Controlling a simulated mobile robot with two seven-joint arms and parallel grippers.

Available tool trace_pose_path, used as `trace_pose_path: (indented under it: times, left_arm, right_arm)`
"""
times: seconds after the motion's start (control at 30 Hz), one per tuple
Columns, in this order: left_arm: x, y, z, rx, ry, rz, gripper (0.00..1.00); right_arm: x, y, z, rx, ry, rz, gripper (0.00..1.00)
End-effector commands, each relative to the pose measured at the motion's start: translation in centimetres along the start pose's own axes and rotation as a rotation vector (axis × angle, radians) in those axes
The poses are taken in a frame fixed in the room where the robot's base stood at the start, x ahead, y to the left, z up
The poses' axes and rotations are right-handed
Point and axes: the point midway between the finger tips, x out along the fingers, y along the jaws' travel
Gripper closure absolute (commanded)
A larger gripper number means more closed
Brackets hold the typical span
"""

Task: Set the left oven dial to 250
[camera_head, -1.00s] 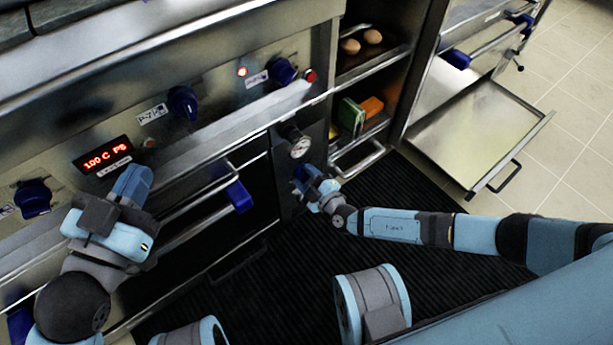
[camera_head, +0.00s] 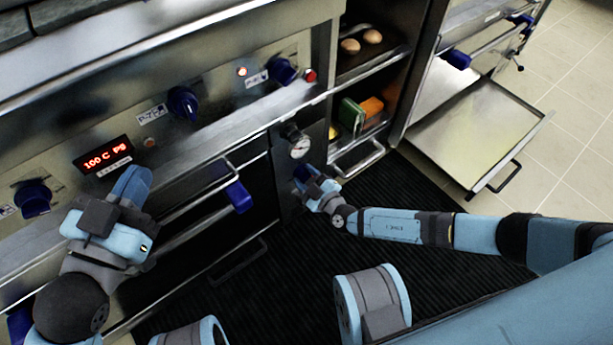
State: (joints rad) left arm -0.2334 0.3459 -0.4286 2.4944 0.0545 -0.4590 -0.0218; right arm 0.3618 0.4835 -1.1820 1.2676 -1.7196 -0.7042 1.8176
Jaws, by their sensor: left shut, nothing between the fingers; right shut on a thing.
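The left oven dial (camera_head: 33,198) is a blue knob at the far left of the steel oven front. A red-lit display (camera_head: 103,154) to its right reads 100 C, followed by characters too small to read surely. My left gripper (camera_head: 134,183) is shut and empty, below the display and to the right of the dial, apart from it. My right gripper (camera_head: 306,178) is shut on a dark blue knob (camera_head: 300,172) below a round gauge. The gripper partly hides that knob.
Two more blue dials (camera_head: 183,103) and (camera_head: 283,71) sit further right on the panel. An oven handle with a blue grip (camera_head: 239,196) sticks out between my grippers. Shelves hold buns (camera_head: 372,37) and boxes.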

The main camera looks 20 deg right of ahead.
Motion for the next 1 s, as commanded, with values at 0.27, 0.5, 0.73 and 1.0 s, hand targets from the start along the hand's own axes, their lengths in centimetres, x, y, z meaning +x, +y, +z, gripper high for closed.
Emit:
trace_pose_path:
  times: [0.27,0.5,0.73,1.0]
  left_arm:
    - [0.1,0.1,-0.2,-0.010,0.005,-0.005,1.00]
    - [0.1,0.0,-0.4,-0.013,0.004,-0.004,1.00]
    - [0.1,0.1,-0.6,-0.046,-0.024,0.005,1.00]
    - [-0.4,0.9,-0.1,-0.129,-0.073,0.009,1.00]
  right_arm:
    - [0.0,0.0,0.1,-0.001,-0.001,0.000,0.34]
    - [-0.7,0.0,0.0,-0.001,-0.001,-0.001,0.34]
    - [-5.0,0.1,0.0,-0.001,-0.004,-0.003,0.34]
    - [-10.9,0.1,0.0,0.000,-0.003,-0.002,0.34]
